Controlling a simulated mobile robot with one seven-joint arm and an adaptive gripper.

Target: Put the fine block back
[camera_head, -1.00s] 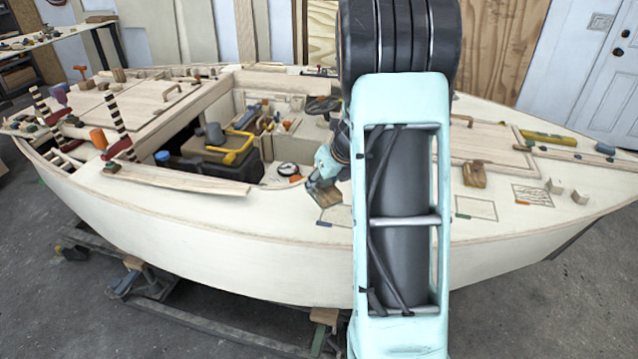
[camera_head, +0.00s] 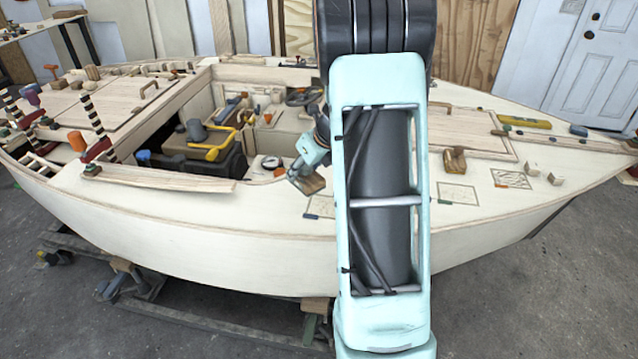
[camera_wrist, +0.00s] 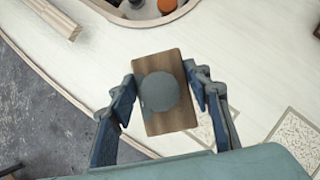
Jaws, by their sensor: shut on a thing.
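My gripper (camera_wrist: 162,106) is shut on a brown wooden block (camera_wrist: 166,122) with a round grey knob on top. The jaws sit at either side of it in the wrist view. In the head view the held block (camera_head: 308,181) is over the side deck, just behind a drawn rectangle (camera_head: 319,206) with a blue tag; my arm hides part of that rectangle. Two more rectangles lie to the right, one with a green tag (camera_head: 458,193) and a hatched one with an orange tag (camera_head: 512,178). I cannot tell the held block's grade.
Another wooden block (camera_head: 455,161) sits on the deck behind the green-tagged rectangle. The open cockpit, with a dark toolbox (camera_head: 205,150), is to the left. A loose plank (camera_head: 160,178) lies along its edge.

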